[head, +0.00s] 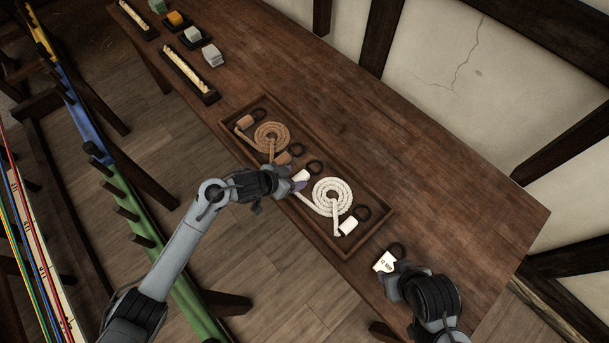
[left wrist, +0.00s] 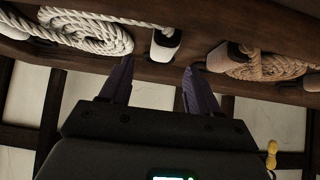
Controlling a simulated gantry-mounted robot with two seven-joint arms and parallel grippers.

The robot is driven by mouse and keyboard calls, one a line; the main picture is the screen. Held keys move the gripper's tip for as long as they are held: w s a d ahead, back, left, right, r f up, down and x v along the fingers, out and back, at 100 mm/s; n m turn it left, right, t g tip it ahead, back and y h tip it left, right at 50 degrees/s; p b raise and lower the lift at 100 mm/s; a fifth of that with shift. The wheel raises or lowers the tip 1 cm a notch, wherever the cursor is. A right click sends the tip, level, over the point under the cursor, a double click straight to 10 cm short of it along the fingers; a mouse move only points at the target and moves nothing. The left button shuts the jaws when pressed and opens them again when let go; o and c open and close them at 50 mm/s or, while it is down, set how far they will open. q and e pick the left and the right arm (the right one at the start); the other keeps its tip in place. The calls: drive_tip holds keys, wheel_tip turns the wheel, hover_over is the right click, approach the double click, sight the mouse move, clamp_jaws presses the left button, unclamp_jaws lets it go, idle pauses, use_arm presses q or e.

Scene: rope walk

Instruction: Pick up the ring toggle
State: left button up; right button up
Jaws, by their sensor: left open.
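Several toggles with dark rings lie in the wooden tray, and I cannot tell which one the task names. A white toggle (head: 302,175) with a black ring (head: 315,167) is right by my left gripper (head: 299,185). In the left wrist view this white toggle (left wrist: 165,45) lies beyond and between the two purple fingertips, apart from them. My left gripper (left wrist: 158,75) is open and empty. Another white toggle (head: 348,226) ends the white rope coil (head: 331,196). A tan toggle (head: 283,158) is just left of my left gripper. My right gripper (head: 391,284) is beside a white 12 mm tag (head: 384,262); its fingers are mostly hidden.
The tray (head: 379,224) has a raised rim and also holds a tan rope coil (head: 271,136) and another tan toggle (head: 244,122). A black ring (head: 397,250) lies by the tag. Small blocks (head: 192,34) and dark trays are farther left. The table (head: 450,190) is bare behind the tray.

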sight(302, 175)
use_arm(q)
drive_tip(key=shift+b+x, duration=0.7)
drive_tip(key=shift+x, duration=2.1)
drive_tip(key=shift+a, duration=0.1)
drive_tip(key=c, duration=1.1)
drive_tip(key=shift+r, duration=0.1)
wheel_tip(302, 175, up, 4)
drive_tip(key=shift+w+r+p, duration=0.1)
drive_tip(key=shift+p, duration=0.5)
clamp_jaws()
drive_tip(key=s+d+r+p, duration=0.1)
drive_tip(key=s+r, duration=0.2)
drive_tip(key=s, duration=0.2)
drive_tip(key=s+d+r+p, duration=0.1)
drive_tip(key=s+d+r, duration=0.1)
drive_tip(key=s, duration=0.4)
drive_tip(key=shift+d+r, duration=0.25)
drive_tip(key=shift+r, duration=0.65)
